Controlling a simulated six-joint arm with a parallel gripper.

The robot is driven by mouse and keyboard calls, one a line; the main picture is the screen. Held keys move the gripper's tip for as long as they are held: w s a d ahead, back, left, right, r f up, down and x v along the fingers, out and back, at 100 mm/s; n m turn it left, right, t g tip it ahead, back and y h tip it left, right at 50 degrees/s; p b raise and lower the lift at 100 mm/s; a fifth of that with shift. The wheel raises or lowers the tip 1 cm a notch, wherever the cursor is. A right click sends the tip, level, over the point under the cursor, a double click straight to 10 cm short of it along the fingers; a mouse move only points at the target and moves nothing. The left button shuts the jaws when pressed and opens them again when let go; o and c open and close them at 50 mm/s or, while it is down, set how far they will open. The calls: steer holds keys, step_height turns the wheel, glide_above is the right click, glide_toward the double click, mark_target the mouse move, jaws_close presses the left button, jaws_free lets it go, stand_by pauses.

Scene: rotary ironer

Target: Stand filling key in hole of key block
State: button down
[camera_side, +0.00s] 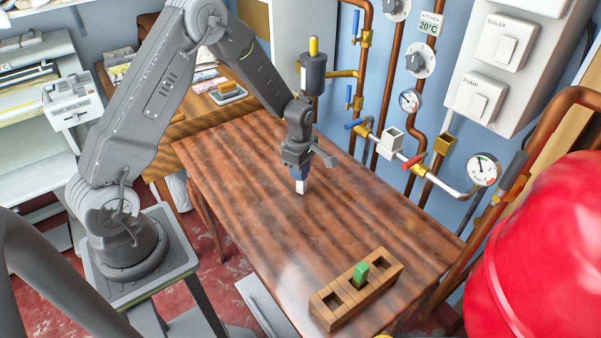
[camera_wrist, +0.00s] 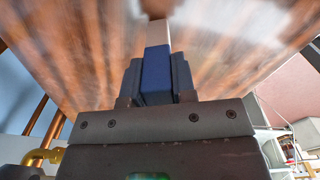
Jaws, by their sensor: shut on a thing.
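The filling key (camera_side: 300,186) has a blue grip and a pale, whitish end. My gripper (camera_side: 297,169) is shut on its blue part and holds it roughly upright, pale end down, over the far part of the wooden table. I cannot tell whether the tip touches the tabletop. In the wrist view the blue key (camera_wrist: 156,74) sits between the two fingers of my gripper (camera_wrist: 154,82). The wooden key block (camera_side: 366,301) lies near the table's front end, well apart from my gripper. A green piece (camera_side: 361,272) stands in its middle hole; the hole at its left end looks empty.
The wooden table (camera_side: 250,215) is clear between my gripper and the block. Copper pipes, valves and gauges (camera_side: 481,169) line the wall on the right. A dark cylinder (camera_side: 313,74) hangs behind my gripper. A large red rounded body (camera_side: 545,260) fills the right foreground.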

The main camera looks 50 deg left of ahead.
steer(key=r, duration=0.4)
steer(key=shift+s+a, duration=0.1)
steer(key=shift+a, duration=0.1)
steer(key=s+a+r, duration=0.6)
steer(key=s+a, duration=0.1)
steer(key=a, duration=0.1)
steer(key=s+d+r+m, duration=0.1)
steer(key=s+d+m, duration=0.15)
steer(key=d, duration=1.15)
steer(key=s+d+r+m, duration=0.1)
steer(key=s+d+m, duration=0.15)
steer(key=d, duration=1.15)
steer(key=shift+n, duration=0.3)
steer(key=shift+s+d+f, duration=0.5)
steer(key=shift+d+f, duration=1.3)
steer(key=shift+d, duration=0.2)
steer(key=shift+s+d+f, duration=0.55)
steer(key=shift+d+f, duration=1.2)
steer(key=shift+d, duration=0.2)
steer(key=shift+s+d+f, duration=0.5)
steer(key=shift+d+f, duration=1.3)
steer(key=shift+d, duration=0.2)
steer(key=shift+f, duration=0.2)
steer(key=c, duration=0.9)
jaws_free()
steer(key=shift+c, duration=0.2)
